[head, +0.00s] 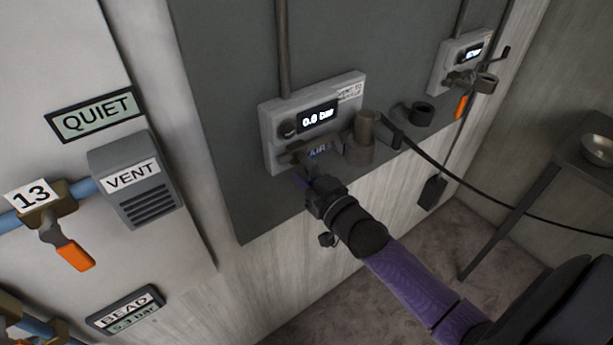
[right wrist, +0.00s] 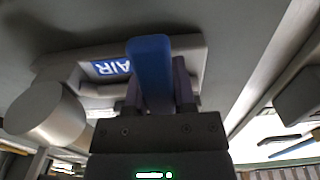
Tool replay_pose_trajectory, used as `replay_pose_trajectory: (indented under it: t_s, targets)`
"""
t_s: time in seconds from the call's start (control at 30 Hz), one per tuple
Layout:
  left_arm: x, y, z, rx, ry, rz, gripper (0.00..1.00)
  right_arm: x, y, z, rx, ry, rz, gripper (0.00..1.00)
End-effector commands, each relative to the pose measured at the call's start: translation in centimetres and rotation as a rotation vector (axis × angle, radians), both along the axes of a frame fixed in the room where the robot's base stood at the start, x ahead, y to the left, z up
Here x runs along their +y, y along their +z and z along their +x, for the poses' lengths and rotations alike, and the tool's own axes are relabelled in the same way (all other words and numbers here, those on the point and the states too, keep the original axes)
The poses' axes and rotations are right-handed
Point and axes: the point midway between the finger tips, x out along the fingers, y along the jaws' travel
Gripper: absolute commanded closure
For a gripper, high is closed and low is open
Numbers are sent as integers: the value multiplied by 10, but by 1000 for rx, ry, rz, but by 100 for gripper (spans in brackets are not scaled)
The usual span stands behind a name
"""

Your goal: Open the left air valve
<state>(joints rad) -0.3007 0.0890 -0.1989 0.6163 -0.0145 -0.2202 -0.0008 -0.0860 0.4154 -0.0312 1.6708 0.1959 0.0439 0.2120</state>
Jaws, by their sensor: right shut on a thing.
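The left air valve (head: 301,155) sits under the left gauge box (head: 270,125), whose display reads 0.0 bar. A blue AIR label is beside it, partly covered in the head view; the label (right wrist: 110,67) also shows in the right wrist view. The valve's blue lever (right wrist: 150,70) stands between my right gripper's fingers (right wrist: 153,95) in the right wrist view. My right gripper (head: 306,184) is shut on this lever, just below the gauge box. The lever is mostly hidden in the head view. My left gripper is not in view.
A second gauge box (head: 447,66) with an orange lever (head: 461,106) is at the upper right. A black hose (head: 480,184) hangs from the panel. At the left are a VENT box (head: 137,185) and another orange-levered valve (head: 75,256). A table with a bowl (head: 598,150) stands far right.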

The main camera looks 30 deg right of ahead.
Motion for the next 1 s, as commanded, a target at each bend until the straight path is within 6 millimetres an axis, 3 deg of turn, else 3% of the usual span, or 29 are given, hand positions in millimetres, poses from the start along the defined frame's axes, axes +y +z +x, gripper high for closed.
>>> replay_pose_trajectory:
  t_s: [0.37,1.0]
  targets:
    - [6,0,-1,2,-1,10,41,0,-1,0,1,0,0,100]
    - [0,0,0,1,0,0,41,0,-1,0,2,0,3,100]
